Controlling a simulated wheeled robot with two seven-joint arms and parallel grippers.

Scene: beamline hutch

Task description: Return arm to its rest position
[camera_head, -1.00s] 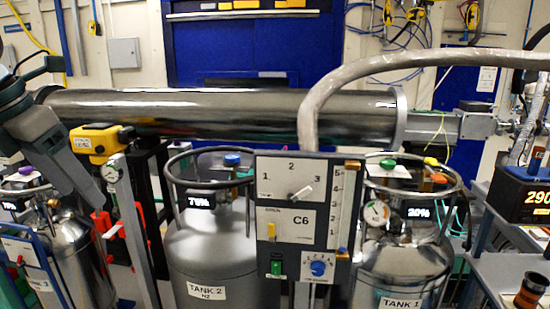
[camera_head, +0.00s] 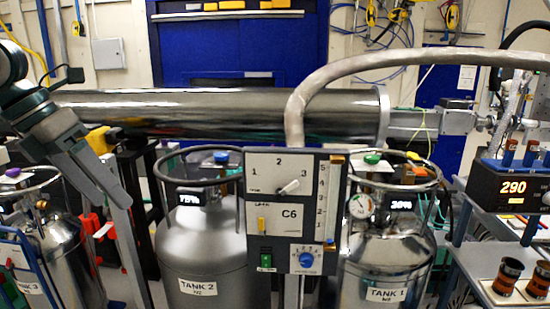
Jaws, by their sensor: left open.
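My left arm comes in from the left edge, and its grey and dark-green gripper (camera_head: 113,197) points down and to the right. Its jaws are open and nothing shows between them. The gripper hangs in front of the left end of the long steel pipe (camera_head: 230,112) and overlaps the yellow device (camera_head: 101,139) in the picture. I cannot tell how near it is to either. My right arm and gripper do not show.
The C6 control panel (camera_head: 268,221) stands between tank 2 (camera_head: 205,255) and tank 1 (camera_head: 385,262). Tank 3 (camera_head: 45,255) is at lower left. A display box (camera_head: 508,187) reading 290 and a cart (camera_head: 490,287) stand at right. A thick hose (camera_head: 345,70) arches above the panel.

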